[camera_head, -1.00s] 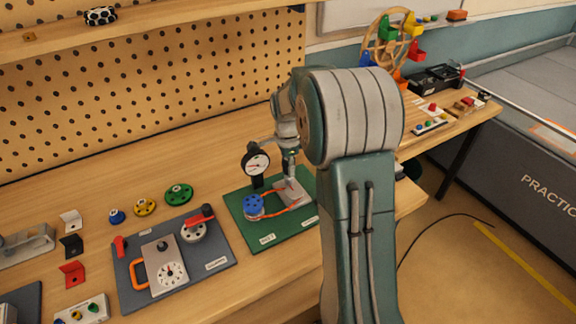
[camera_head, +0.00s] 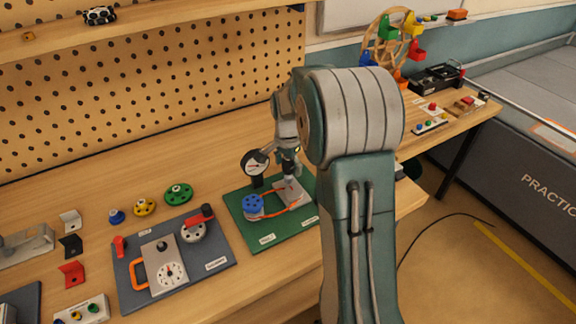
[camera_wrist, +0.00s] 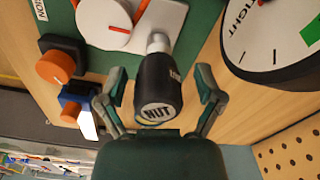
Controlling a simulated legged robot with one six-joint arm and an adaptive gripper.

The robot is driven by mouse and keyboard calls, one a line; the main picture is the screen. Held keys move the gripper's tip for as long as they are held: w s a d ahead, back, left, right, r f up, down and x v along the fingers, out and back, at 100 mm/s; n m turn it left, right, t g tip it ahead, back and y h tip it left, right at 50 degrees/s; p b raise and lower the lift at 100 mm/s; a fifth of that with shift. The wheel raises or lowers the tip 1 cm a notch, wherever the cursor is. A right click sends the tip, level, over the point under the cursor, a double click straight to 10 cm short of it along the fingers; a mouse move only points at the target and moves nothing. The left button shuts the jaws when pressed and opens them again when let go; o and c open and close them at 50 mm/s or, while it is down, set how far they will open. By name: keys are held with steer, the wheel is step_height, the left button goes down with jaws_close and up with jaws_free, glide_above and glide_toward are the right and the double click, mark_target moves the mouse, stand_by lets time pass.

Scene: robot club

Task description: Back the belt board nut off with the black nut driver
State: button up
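The black nut driver (camera_wrist: 158,90), marked NUT on its end, stands on a pale metal nut or stud (camera_wrist: 158,42) at the green belt board (camera_wrist: 198,20). My gripper (camera_wrist: 162,88) is around the driver, with a finger on each side and a visible gap at both. In the head view, my gripper (camera_head: 289,164) is low over the grey plate (camera_head: 290,192) of the belt board (camera_head: 245,233). The blue pulley (camera_head: 253,207) and orange belt (camera_head: 286,210) are left of and below it. The driver is hard to make out there.
A round gauge (camera_head: 255,163) stands close beside my gripper; its dial (camera_wrist: 270,40) fills the right of the wrist view. A grey panel (camera_head: 215,265) with an orange handle lies left of the board. Loose coloured knobs (camera_head: 144,206) lie behind that panel.

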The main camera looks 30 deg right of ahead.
steer(key=m, duration=1.2)
steer(key=shift+m, duration=0.3)
jaws_close()
steer(key=n, duration=0.9)
steer(key=shift+n, duration=0.3)
jaws_free()
